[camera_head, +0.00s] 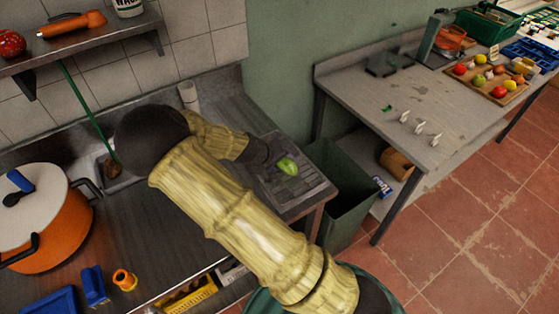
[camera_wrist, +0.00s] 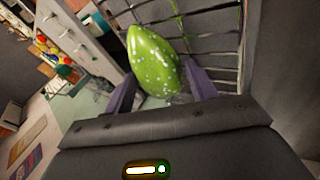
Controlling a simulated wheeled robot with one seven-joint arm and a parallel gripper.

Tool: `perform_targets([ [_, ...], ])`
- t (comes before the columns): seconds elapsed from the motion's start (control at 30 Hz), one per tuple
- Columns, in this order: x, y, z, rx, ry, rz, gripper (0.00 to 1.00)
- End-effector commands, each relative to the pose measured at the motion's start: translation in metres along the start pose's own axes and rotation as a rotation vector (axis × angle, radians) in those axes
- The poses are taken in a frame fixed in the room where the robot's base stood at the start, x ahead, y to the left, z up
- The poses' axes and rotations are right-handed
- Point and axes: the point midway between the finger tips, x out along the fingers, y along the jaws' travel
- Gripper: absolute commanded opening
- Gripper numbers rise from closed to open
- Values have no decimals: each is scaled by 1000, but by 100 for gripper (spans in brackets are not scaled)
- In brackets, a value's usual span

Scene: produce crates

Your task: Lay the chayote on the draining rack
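The chayote (camera_head: 288,166) is bright green with pale specks. In the wrist view the chayote (camera_wrist: 153,60) sits between the two purple fingers of my gripper (camera_wrist: 160,82), which close in on its sides near its lower end. In the head view my gripper (camera_head: 264,153) points right, with the chayote at its tip over the draining rack (camera_head: 305,184). The rack's dark wires (camera_wrist: 222,48) show behind the chayote in the wrist view. Whether the chayote touches the rack is hard to tell.
An orange pot (camera_head: 52,232) with a pale lid stands at the left of the counter. A dark green bin (camera_head: 348,190) is right of the rack. A shelf (camera_head: 85,40) hangs above.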

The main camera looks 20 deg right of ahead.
Motion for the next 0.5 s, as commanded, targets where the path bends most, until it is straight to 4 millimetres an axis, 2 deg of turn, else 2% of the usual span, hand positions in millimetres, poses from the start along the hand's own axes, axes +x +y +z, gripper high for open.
perform_targets([
  [0.37, -4, 2, -1, 0, 1, 0, 57],
  [0.5, -17, 1, -1, 0, 3, -1, 57],
])
